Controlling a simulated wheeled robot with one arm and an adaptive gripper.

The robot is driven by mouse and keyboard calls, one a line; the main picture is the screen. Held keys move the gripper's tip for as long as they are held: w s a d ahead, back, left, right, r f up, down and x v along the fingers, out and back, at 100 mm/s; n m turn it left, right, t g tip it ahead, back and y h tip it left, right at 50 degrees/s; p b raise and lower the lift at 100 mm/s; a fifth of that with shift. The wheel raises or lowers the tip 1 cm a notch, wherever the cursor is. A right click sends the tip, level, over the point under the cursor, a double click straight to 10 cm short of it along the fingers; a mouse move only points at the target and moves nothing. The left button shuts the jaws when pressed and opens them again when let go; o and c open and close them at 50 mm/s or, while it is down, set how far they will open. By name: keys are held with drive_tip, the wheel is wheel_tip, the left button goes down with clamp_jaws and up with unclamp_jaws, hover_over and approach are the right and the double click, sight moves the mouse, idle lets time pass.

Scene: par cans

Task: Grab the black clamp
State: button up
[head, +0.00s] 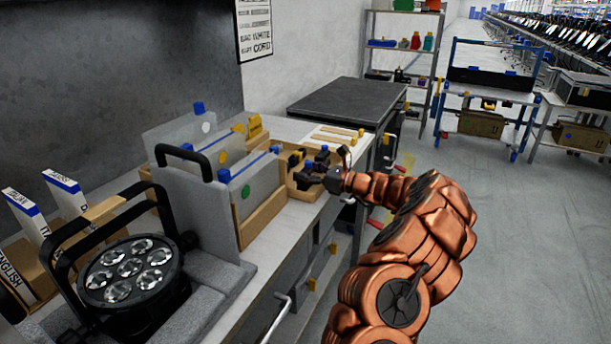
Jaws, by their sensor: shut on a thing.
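A light wooden bin (301,191) stands on the workbench, with small black clamps in and just above it. My copper-coloured arm reaches in from the right, and my gripper (322,169) is at this bin. The gripper is shut on a black clamp (306,180). The dark fingers and dark clamps overlap and are small here, so the exact grip is hard to make out.
Left of the bin are grey dividers with blue tabs (254,185). A black par can light (131,272) stands in grey foam at the front left. A dark-topped cabinet (345,101) is behind. The floor at right is open.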

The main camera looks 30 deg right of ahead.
sight(306, 170)
drive_tip(key=shift+r, duration=1.6)
drive_tip(key=shift+s+r, duration=0.25)
drive_tip(key=s+a+r, duration=0.1)
drive_tip(key=s+a, duration=0.1)
drive_tip(key=s, duration=1.3)
drive_tip(key=shift+s+r, duration=0.2)
